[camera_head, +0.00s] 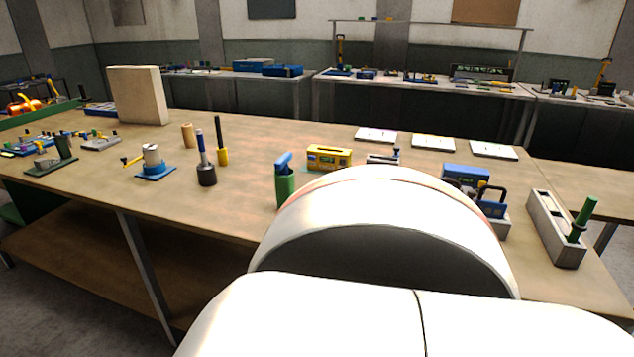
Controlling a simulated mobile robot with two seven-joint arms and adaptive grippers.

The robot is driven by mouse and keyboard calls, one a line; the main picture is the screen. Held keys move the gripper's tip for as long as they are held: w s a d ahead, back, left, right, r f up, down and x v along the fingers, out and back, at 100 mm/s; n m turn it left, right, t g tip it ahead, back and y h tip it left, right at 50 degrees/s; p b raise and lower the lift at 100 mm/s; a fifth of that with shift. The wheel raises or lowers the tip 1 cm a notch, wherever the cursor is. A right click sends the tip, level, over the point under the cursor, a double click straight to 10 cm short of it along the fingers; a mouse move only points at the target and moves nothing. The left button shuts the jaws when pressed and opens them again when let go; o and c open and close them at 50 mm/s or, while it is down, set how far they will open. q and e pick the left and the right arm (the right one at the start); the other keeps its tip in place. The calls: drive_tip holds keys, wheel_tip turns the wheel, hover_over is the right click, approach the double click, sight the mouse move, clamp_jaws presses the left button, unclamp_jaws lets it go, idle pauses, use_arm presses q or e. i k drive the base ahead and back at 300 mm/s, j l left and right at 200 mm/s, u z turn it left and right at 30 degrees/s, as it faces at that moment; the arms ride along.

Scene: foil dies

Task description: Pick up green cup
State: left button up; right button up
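A green cup-like cylinder (285,188) stands upright near the front edge of the wooden workbench (240,215), with a blue piece (283,162) sticking out of its top. A darker green cylinder (63,147) stands on a flat base at the far left. Neither of my grippers is in view.
A yellow box (329,157) stands behind the green cylinder. A dark holder (206,175) with a blue handle stands to its left. A grey open box (552,232) with a green-handled item (582,216) is at the right. Bench between the cylinder and dark holder is clear.

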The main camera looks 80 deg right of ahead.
sight(284, 185)
drive_tip(key=z, duration=1.6)
